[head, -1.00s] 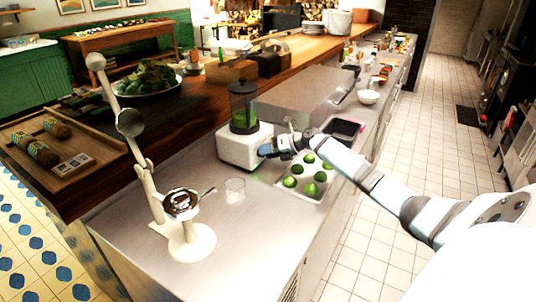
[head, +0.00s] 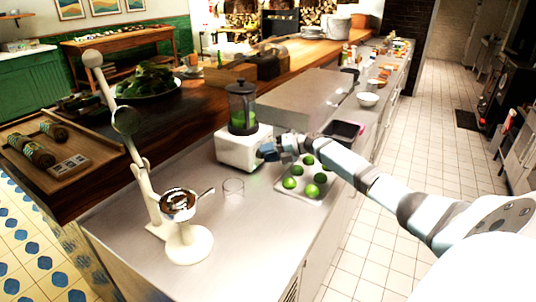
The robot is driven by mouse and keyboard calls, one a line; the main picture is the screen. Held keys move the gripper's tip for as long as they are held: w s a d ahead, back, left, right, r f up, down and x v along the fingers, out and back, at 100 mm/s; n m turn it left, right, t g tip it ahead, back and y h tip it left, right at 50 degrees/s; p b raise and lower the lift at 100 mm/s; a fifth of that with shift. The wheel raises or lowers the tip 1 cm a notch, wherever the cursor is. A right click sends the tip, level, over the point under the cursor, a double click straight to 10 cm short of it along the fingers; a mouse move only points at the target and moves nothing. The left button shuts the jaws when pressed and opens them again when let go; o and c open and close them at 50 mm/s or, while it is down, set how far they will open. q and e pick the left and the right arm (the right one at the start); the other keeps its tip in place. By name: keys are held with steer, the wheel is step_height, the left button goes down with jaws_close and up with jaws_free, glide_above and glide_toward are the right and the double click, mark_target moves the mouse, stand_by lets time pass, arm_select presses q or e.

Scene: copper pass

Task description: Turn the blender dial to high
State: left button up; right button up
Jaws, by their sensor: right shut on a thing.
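The blender (head: 240,128) stands on the steel counter, with a white base and a dark-lidded clear jar holding something green. My right gripper (head: 264,151) is at the front right side of the blender base, where the dial would be. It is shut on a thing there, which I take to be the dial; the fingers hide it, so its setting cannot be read. My left gripper is not in view.
A tray (head: 311,197) of green limes lies just right of the blender, under my right arm. A clear glass (head: 234,187) stands in front. A white citrus press (head: 189,244) stands at the near left. A white bowl (head: 367,99) is farther back.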

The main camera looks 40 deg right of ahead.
steer(key=o, duration=0.6)
steer(key=shift+o, duration=0.2)
steer(key=shift+s, duration=0.1)
steer(key=b+v, duration=0.1)
steer(key=v, duration=1.2)
steer(key=shift+d, duration=0.3)
steer(key=shift+s, duration=0.2)
